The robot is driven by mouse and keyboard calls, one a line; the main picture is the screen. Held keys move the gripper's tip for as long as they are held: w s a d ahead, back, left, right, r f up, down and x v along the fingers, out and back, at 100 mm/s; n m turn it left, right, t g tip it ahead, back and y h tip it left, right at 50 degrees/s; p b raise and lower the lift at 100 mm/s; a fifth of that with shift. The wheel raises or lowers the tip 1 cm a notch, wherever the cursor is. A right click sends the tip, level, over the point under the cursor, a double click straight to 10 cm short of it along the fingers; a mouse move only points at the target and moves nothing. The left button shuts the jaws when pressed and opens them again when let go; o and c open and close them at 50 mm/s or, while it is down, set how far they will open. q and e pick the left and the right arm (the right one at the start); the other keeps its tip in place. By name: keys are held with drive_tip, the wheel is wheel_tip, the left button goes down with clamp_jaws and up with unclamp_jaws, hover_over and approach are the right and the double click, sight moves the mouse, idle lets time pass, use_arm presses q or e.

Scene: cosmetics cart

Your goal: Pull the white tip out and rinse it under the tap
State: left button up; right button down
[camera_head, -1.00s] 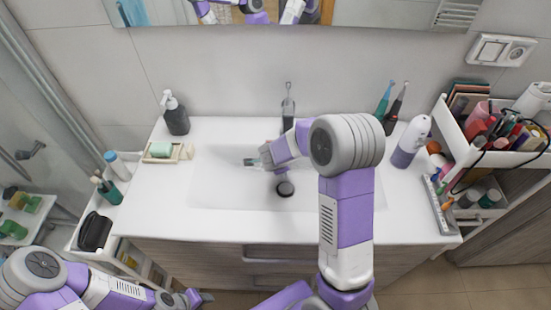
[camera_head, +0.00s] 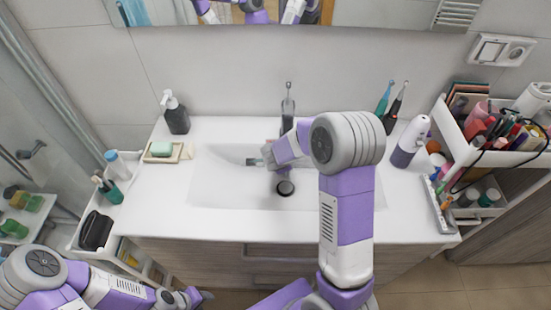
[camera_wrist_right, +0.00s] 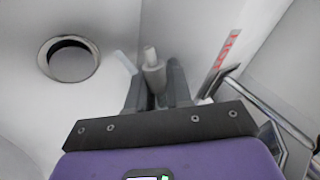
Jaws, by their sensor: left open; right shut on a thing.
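My right gripper (camera_wrist_right: 153,88) is shut on a small pale tip (camera_wrist_right: 152,68), which stands up between the dark fingers in the right wrist view. In the head view my right gripper (camera_head: 265,161) is low over the white sink basin (camera_head: 225,190), just behind the drain; the tip is too small to make out there. The tap (camera_head: 288,108) stands behind the basin, partly hidden by my right arm. A white and purple bottle-like device (camera_head: 409,143) stands on the counter at the right. My left gripper (camera_head: 203,296) is open and empty, low in front of the cabinet.
The drain (camera_wrist_right: 69,59) lies left of the right gripper in the wrist view. A soap dispenser (camera_head: 175,115) and a green soap on a dish (camera_head: 161,149) are at the left. Two electric toothbrushes (camera_head: 393,105) stand at the back right. Loaded carts flank the counter.

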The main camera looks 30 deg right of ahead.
drive_tip(key=shift+s+a+b, duration=0.45)
drive_tip(key=shift+s+a, duration=0.5)
drive_tip(key=shift+s, duration=0.3)
drive_tip(key=shift+s+a+b, duration=0.2)
drive_tip(key=shift+s+a, duration=0.5)
drive_tip(key=shift+s, duration=0.3)
drive_tip(key=shift+s+a+b, duration=0.15)
drive_tip(key=shift+s+a, duration=0.55)
drive_tip(key=shift+s, duration=0.3)
drive_tip(key=s+a+r+p, duration=0.3)
drive_tip(key=s+r, duration=0.1)
drive_tip(key=shift+p, duration=0.4)
